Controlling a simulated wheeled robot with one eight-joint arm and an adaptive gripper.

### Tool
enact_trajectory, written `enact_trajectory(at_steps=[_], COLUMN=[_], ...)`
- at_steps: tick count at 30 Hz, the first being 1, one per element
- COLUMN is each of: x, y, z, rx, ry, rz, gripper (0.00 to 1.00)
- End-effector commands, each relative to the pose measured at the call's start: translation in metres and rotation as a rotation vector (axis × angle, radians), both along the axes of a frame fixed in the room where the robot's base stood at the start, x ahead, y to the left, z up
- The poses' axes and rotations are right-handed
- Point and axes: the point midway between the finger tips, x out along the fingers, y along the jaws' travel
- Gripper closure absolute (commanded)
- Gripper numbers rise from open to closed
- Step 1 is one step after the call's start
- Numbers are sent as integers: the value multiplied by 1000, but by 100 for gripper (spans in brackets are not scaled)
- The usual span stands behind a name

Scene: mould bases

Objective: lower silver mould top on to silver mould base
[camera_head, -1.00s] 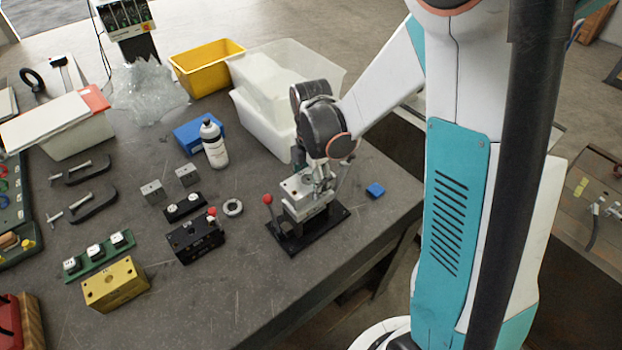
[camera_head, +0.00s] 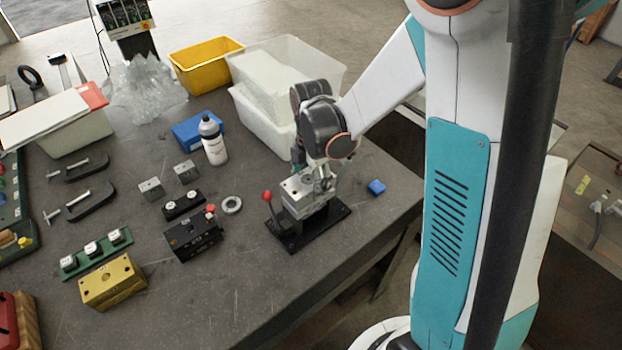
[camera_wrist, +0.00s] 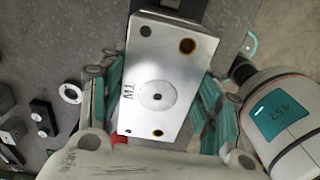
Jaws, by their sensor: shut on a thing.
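A silver mould top (camera_wrist: 152,75), a block with a round centre disc and corner holes, fills the middle of the wrist view. My gripper (camera_wrist: 155,105) is shut on it, with teal fingers along its two long sides. In the head view my gripper (camera_head: 321,181) holds the silver block (camera_head: 298,190) above a black plate (camera_head: 290,240) near the table's right edge. A dark part (camera_head: 318,217) shows between block and plate. I cannot make out the silver mould base separately; the block and gripper hide what lies beneath, and contact cannot be told.
A red-knobbed lever (camera_head: 267,197) stands at the plate's left. A black block (camera_head: 193,237), a metal ring (camera_head: 231,204) and a yellow block (camera_head: 112,283) lie further left. A white bottle (camera_head: 213,142) and clear bin (camera_head: 262,122) stand behind.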

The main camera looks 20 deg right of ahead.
Motion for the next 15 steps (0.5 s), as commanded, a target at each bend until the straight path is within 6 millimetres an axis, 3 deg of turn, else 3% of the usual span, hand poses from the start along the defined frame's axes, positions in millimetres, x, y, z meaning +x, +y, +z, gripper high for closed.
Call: enact_trajectory(at_steps=[14, 15], x=[0, 0], y=[0, 0], z=[-3, -3], rx=[0, 0], ry=[0, 0], rz=[0, 0], gripper=[98, 40])
